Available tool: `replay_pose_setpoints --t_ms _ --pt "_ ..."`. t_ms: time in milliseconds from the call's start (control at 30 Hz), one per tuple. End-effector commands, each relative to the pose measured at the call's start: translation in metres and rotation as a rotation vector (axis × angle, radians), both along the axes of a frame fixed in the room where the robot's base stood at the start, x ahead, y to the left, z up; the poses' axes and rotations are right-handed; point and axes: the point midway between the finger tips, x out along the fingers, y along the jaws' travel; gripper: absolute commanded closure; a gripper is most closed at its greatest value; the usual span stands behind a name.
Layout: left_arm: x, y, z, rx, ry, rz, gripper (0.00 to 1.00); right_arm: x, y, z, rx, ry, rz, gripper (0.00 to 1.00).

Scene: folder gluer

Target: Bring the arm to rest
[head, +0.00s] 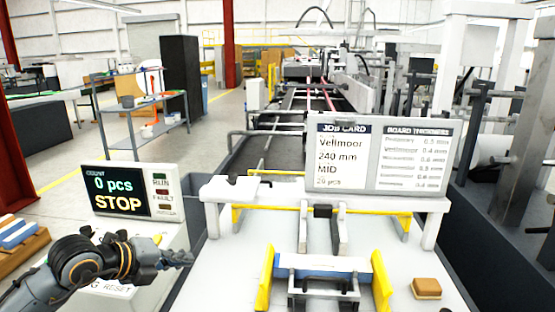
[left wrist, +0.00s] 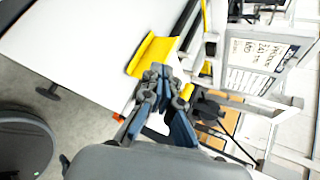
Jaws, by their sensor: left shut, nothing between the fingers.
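My left arm comes in from the lower left of the head view. Its gripper (head: 178,258) is shut and empty, in front of the control box below the display and left of the white machine table. The left wrist view shows its closed fingers (left wrist: 168,88) with a yellow guide (left wrist: 152,54) beyond them. My right gripper is in neither view.
The display (head: 122,193) reads 0 pcs and STOP. The table (head: 222,272) carries yellow guides (head: 265,280), a blue-fronted part (head: 320,264) and a tan block (head: 426,288). A job card board (head: 380,155) stands behind.

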Motion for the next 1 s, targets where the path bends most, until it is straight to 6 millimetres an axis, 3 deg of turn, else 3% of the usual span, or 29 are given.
replay_pose_setpoints --t_ms 33,100,200,267,333,467,567,667,733,900,1000 --pt "-0.013 -0.040 0.001 -0.128 -0.030 -0.095 1.00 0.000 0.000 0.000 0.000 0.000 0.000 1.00" --pt "-0.032 -0.083 0.017 -0.326 -0.091 -0.191 1.00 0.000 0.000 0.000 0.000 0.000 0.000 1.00" --pt "-0.055 -0.118 0.050 -0.622 -0.184 -0.243 1.00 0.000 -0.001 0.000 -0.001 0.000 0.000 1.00" --pt "-0.064 -0.123 0.070 -0.800 -0.235 -0.223 1.00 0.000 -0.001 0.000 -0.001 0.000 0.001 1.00" --pt "-0.069 -0.116 0.089 -0.998 -0.286 -0.151 1.00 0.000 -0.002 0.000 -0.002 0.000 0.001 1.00" --pt "-0.068 -0.075 0.097 -1.313 -0.340 0.108 1.00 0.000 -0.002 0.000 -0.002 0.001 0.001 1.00" --pt "-0.065 -0.031 0.072 -1.485 -0.328 0.397 1.00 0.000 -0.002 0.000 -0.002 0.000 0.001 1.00" --pt "-0.071 0.009 0.019 -1.576 -0.255 0.736 1.00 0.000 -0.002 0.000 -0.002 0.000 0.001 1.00" --pt "-0.084 0.029 -0.029 -1.588 -0.165 0.983 1.00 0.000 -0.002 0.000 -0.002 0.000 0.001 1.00" --pt "-0.145 0.043 -0.139 -1.478 0.134 1.469 1.00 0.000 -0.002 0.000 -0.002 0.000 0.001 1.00" --pt "-0.187 0.034 -0.184 -1.374 0.316 1.654 1.00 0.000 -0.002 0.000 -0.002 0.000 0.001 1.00"
